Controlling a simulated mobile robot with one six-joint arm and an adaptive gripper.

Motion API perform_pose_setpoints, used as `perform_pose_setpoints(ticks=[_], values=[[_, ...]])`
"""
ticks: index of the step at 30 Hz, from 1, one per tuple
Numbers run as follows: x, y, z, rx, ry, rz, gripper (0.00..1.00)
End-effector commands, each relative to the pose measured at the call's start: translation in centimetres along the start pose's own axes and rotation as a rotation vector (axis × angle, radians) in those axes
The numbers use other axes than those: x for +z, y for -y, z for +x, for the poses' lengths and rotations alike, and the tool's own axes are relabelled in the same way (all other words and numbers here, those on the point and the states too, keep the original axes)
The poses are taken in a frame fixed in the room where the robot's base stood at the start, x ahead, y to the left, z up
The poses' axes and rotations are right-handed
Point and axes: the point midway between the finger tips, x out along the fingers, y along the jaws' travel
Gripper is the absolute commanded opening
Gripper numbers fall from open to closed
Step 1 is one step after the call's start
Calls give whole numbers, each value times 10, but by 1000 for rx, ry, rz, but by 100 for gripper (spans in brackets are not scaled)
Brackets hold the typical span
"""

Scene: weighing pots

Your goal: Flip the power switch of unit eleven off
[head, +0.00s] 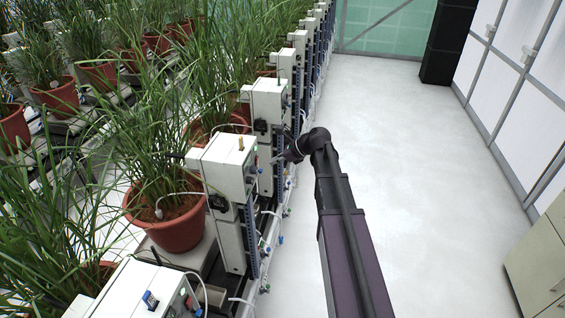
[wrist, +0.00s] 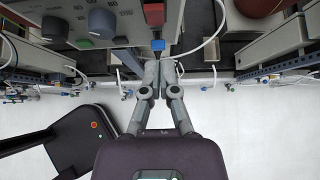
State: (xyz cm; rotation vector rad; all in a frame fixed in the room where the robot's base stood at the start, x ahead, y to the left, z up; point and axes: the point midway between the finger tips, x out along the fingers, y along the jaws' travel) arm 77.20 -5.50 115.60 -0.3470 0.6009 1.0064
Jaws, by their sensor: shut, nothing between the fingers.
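A white control box (head: 228,165) stands beside a potted plant, and its front faces the aisle. No unit number is readable. My gripper (head: 276,161) is at the right of this box, at about the height of its front panel. In the wrist view my gripper (wrist: 158,62) has its fingers together and empty, with the tips close to the lower edge of a panel. That panel carries a green switch-like part (wrist: 84,44), grey knobs (wrist: 101,23) and a red part (wrist: 153,13). I cannot tell whether the fingertips touch anything, or which part is the power switch.
A blue connector (wrist: 157,45) and a white cable (wrist: 205,42) are close to the fingertips. Similar boxes (head: 268,100) continue along the row, with potted plants (head: 173,225) at the left. The pale aisle floor (head: 420,200) is clear up to the cabinets (head: 540,265).

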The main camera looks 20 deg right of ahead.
Motion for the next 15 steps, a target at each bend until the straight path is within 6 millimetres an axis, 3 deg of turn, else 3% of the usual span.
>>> perform_pose_setpoints(ticks=[6, 15], values=[[20, 0, 17, 1, 0, -2, 0], [28, 0, 24, -1, 0, 0, 0]])
